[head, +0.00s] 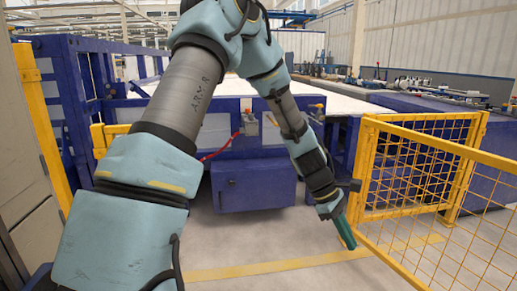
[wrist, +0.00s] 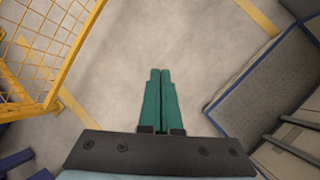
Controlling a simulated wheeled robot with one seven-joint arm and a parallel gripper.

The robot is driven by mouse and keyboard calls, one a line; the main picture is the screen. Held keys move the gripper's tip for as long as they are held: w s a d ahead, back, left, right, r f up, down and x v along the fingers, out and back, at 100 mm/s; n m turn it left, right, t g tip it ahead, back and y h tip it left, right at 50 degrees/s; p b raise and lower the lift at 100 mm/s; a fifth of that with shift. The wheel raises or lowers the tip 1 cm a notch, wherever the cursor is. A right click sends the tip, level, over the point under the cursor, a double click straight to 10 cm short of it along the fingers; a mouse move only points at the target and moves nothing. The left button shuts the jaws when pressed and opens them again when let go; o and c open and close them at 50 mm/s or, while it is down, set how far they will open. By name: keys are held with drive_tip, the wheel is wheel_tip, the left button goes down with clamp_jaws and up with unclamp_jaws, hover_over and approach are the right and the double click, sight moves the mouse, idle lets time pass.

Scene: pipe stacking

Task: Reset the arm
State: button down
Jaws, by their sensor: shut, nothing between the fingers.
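My gripper (head: 345,232) hangs at the end of my arm, right of centre in the head view, with its green fingers pointing down toward the floor. In the wrist view the two green fingers (wrist: 160,75) lie side by side and touch. My gripper is shut with nothing between the fingers. My arm reaches across the head view from the lower left, bends at the top and comes down to the right. No pipe shows in either view.
A yellow mesh fence (head: 440,175) stands close to the right of my gripper, and shows at left in the wrist view (wrist: 40,50). A blue machine (head: 250,185) stands behind my arm. The grey floor (wrist: 150,40) below the fingers is clear, with yellow lines.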

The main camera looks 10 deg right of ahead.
drive_tip(key=w+a+r+m+t+y, duration=0.1)
drive_tip(key=w+a+r+m+t, duration=0.15)
drive_tip(key=a, duration=0.65)
drive_tip(key=w+a+r+m+t+y, duration=0.15)
drive_tip(key=w+a, duration=0.25)
drive_tip(key=a, duration=0.6)
drive_tip(key=s+a+r+m+t+y, duration=0.1)
drive_tip(key=a+r+m, duration=0.1)
drive_tip(key=a, duration=0.7)
drive_tip(key=s+a+r+m+t+y, duration=0.1)
drive_tip(key=s+a+r+m, duration=0.15)
drive_tip(key=a, duration=0.65)
wheel_tip(320, 180, up, 13)
drive_tip(key=p, duration=1.2)
drive_tip(key=shift+a+p, duration=0.25)
drive_tip(key=shift+p, duration=0.1)
drive_tip(key=shift+w+f+m+y, duration=0.1)
drive_tip(key=shift+m+y, duration=0.15)
